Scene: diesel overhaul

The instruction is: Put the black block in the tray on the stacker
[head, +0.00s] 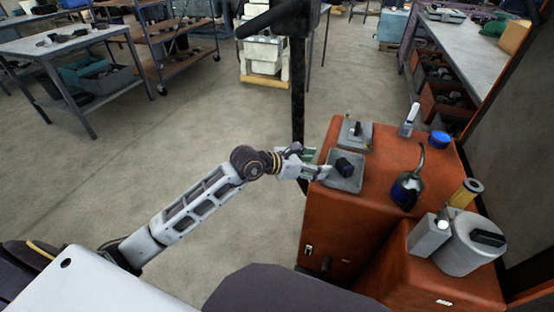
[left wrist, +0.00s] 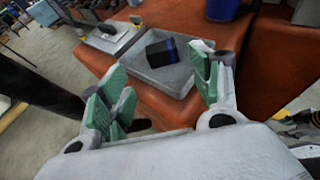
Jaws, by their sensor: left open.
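The black block (head: 344,166) lies in a shallow grey tray (head: 352,184) on top of the orange-red stacker (head: 330,215). In the left wrist view the block (left wrist: 162,53) sits near the middle of the tray (left wrist: 172,84) and has a bluish end. My left gripper (head: 309,165) reaches in from the left at the tray's left edge. In the left wrist view its green-padded fingers (left wrist: 158,98) are wide apart with nothing between them, and the block is beyond the fingertips. My right gripper is not in view.
A second grey plate with a small part (head: 354,134) lies behind the tray. A blue oil can (head: 406,190), a white-capped bottle (head: 409,120), a blue cap (head: 439,139) and a grey canister (head: 468,245) stand to the right. A dark mast (head: 298,90) rises behind my gripper.

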